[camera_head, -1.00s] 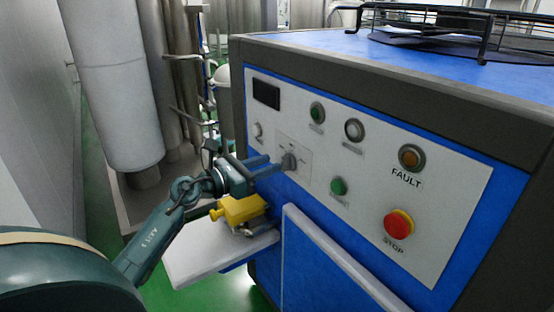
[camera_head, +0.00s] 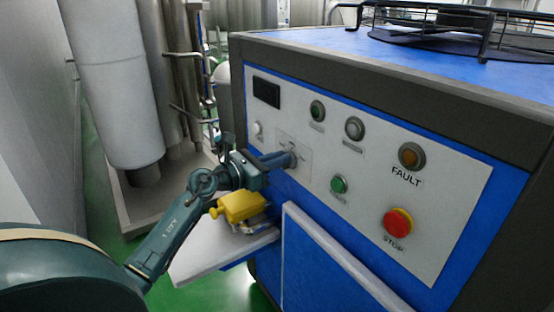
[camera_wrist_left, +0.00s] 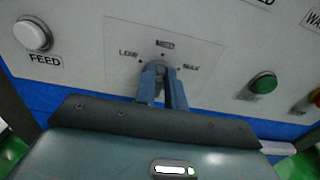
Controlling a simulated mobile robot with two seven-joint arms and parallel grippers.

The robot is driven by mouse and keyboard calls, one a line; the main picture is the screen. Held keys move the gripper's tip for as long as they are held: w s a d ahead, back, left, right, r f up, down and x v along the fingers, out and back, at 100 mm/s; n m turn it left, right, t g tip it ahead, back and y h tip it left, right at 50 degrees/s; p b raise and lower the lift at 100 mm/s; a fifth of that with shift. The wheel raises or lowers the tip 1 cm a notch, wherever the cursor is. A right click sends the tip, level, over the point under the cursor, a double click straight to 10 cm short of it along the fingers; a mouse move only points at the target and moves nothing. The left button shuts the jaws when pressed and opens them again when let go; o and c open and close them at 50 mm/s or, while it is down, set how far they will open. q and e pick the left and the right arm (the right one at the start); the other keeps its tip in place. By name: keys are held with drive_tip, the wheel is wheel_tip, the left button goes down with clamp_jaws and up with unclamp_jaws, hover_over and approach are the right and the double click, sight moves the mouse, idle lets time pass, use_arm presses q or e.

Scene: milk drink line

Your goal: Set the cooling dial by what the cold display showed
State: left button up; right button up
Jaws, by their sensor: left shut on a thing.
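The cooling dial (camera_wrist_left: 161,68) is a small grey knob on the white panel, with LOW, MED and MAX printed around it in the left wrist view. My left gripper (camera_head: 291,160) reaches it from the left in the head view, and its blue fingers (camera_wrist_left: 163,88) are closed around the knob. The fingers hide most of the knob, so I cannot tell which mark it points to. The dark display (camera_head: 266,92) at the panel's upper left looks blank. My right gripper is not in view.
The white panel (camera_head: 440,205) also carries a red STOP button (camera_head: 398,222), an amber FAULT lamp (camera_head: 411,155) and green buttons (camera_head: 338,184). A yellow object (camera_head: 241,206) lies on a white shelf (camera_head: 200,258) below my left gripper.

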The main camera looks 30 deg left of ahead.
use_arm(q)
drive_tip(key=shift+n+p, duration=0.3)
drive_tip(key=shift+p, duration=0.05)
clamp_jaws()
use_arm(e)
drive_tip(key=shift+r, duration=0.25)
use_arm(q)
drive_tip(key=shift+w+a+f+n+p, duration=0.1)
drive_tip(key=shift+a+f+n+p, duration=0.1)
drive_tip(key=shift+n+p, duration=1.35)
drive_tip(key=shift+w+a+f+n+p, duration=0.15)
drive_tip(key=shift+n+p, duration=0.8)
drive_tip(key=shift+n, duration=1.25)
drive_tip(key=shift+a+f+n+p, duration=0.1)
drive_tip(key=shift+a+n+p, duration=0.15)
drive_tip(key=shift+n+p, duration=1.3)
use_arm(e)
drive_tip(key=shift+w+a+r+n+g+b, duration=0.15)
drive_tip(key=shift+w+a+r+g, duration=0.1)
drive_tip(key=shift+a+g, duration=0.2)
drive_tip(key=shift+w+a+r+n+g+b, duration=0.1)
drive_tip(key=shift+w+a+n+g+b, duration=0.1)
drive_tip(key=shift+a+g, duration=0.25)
use_arm(q)
drive_tip(key=shift+n, duration=0.4)
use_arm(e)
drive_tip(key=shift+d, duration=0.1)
use_arm(q)
drive_tip(key=o, duration=0.7)
unclamp_jaws()
